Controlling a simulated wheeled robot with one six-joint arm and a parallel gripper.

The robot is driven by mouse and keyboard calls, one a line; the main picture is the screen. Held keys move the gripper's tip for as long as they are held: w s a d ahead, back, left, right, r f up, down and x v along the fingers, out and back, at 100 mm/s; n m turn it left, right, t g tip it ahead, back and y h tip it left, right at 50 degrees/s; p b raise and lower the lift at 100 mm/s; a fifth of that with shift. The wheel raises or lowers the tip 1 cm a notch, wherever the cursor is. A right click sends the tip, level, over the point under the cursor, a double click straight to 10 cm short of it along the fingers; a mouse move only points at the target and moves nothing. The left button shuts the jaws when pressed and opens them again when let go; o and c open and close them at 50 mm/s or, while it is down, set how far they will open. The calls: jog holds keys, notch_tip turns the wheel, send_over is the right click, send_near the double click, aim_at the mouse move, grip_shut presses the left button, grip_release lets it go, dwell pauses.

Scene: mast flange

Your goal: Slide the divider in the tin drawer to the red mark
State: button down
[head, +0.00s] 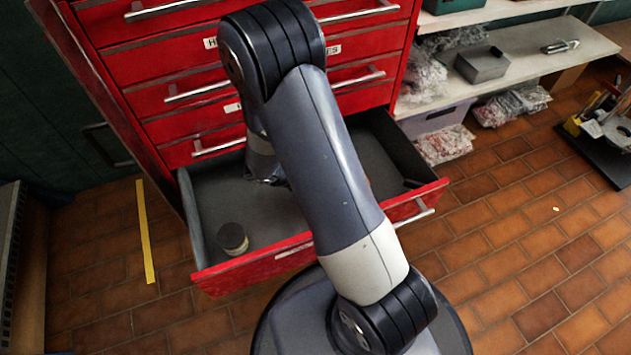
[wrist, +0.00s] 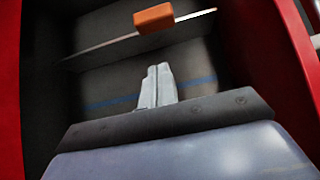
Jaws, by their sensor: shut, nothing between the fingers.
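The open drawer (head: 215,195) of the red cabinet has a dark grey floor. In the wrist view, a thin divider (wrist: 100,46) with a pale top edge crosses the drawer at a slant. An orange block (wrist: 153,18) sits on the divider's upper edge. A blue line (wrist: 108,102) runs across the drawer floor on the near side of the divider; I see no red mark. My gripper (wrist: 159,68) is shut and empty, over the floor on the near side of the divider, apart from the orange block in the picture. In the head view my arm hides the fingers and most of the divider.
A small jar (head: 232,238) stands in the drawer's front left corner. Shut red drawers rise above. Shelves at right hold a grey box (head: 481,64) and bagged parts (head: 443,144). A yellow strip (head: 146,232) lies on the tiled floor.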

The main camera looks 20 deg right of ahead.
jog(key=d+f+b, duration=0.2)
jog(key=d, duration=0.4)
jog(key=shift+d+f, duration=0.35)
jog(key=shift+f, duration=0.05)
jog(key=shift+w, duration=0.1)
jog(key=shift+d, duration=0.65)
jog(key=shift+a, duration=0.1)
